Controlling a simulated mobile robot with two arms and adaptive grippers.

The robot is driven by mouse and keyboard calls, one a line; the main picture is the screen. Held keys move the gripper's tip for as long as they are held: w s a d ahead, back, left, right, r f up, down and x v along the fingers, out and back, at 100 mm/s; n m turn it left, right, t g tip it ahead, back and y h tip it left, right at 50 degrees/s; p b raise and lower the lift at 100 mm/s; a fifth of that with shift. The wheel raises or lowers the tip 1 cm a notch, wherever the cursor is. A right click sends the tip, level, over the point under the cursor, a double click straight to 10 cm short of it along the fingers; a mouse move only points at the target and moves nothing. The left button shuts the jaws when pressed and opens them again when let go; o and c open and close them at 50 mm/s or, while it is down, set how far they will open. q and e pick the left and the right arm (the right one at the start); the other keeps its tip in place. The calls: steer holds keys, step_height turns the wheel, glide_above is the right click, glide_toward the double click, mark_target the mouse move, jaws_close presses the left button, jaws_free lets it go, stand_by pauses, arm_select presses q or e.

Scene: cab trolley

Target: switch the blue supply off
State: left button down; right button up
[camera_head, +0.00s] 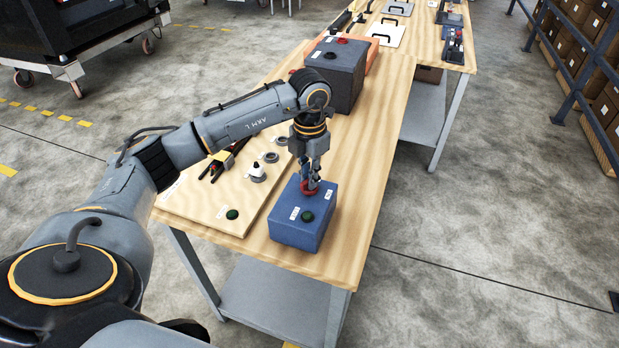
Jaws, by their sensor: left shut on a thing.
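The blue supply (290,234) is a box on the near end of the wooden table. Its top has a green button (307,216), small white labels and a red knob (311,191). My left gripper (309,184) points down over the back of the box top, with its fingers shut on the red knob. The fingers hide part of the knob. My right gripper does not show.
A pale board (196,206) left of the blue supply carries another green button (232,214), a white-topped part (258,170) and grey rings. A dark box (338,72) with a red button stands behind. The table's right edge is clear.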

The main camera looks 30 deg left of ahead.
arm_select(q)
steer(key=n, duration=0.5)
steer(key=shift+b, duration=0.4)
steer(key=shift+n, duration=0.3)
steer(key=c, duration=1.4)
jaws_free()
steer(key=shift+r, duration=0.2)
step_height(320, 180, up, 12)
steer(key=shift+f, duration=0.15)
steer(key=shift+f, duration=0.1)
